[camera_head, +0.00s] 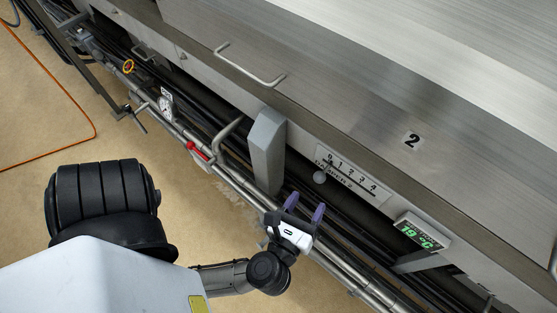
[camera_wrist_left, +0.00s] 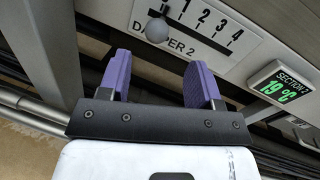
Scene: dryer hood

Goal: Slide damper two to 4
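The damper two plate (camera_head: 352,181) is a white scale marked 0 to 4 with a dark slot, on the hood's front edge. Its round grey knob (camera_head: 320,177) sits at the low end, near 0. In the wrist view the fingers (camera_wrist_left: 158,65) point toward the knob. My right gripper is not in view.
A green display (camera_head: 421,232) reading 19 °C is right of the plate. A grey box-shaped post (camera_head: 267,150) juts out left of the knob. Pipes, a red-handled valve (camera_head: 197,150) and a gauge (camera_head: 166,107) run along the hood. A handle bar (camera_head: 249,65) is above.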

